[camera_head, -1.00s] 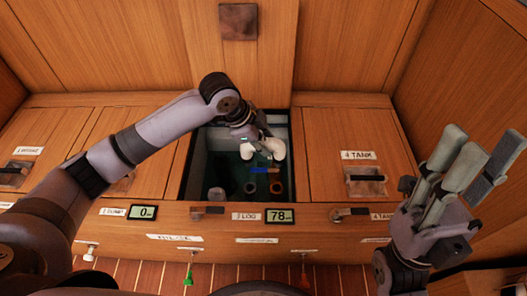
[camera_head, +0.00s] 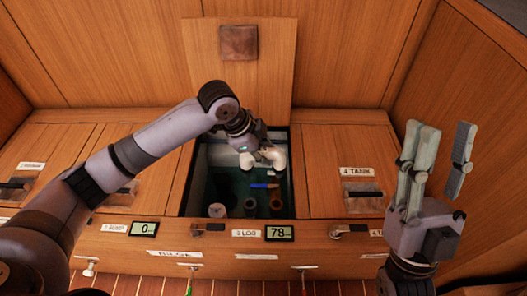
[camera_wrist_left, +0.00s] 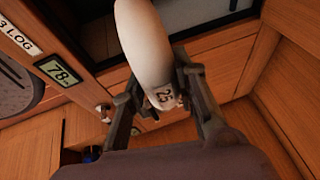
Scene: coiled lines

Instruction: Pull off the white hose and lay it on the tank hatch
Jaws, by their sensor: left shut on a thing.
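The white hose (camera_head: 277,157) is a short curved piece in the open middle compartment, near its back right. In the left wrist view the hose (camera_wrist_left: 145,45) shows a "25" mark at its lower end. My left gripper (camera_head: 255,150) is shut on the hose; its fingers (camera_wrist_left: 158,95) lie on both sides of it near that mark. The hose's far end is cut off in the wrist view. The tank hatch (camera_head: 325,150), a flat wooden lid labelled "4 TANK" with a dark latch, is closed and bare, right of the compartment. My right gripper (camera_head: 438,145) is open and empty at the right.
The compartment (camera_head: 189,185) holds a pale cylinder (camera_head: 217,210), a brown ring-topped fitting (camera_head: 276,202) and a blue item (camera_head: 264,186). Its raised lid (camera_head: 240,80) stands behind. Displays and small valves line the front panel (camera_head: 340,243).

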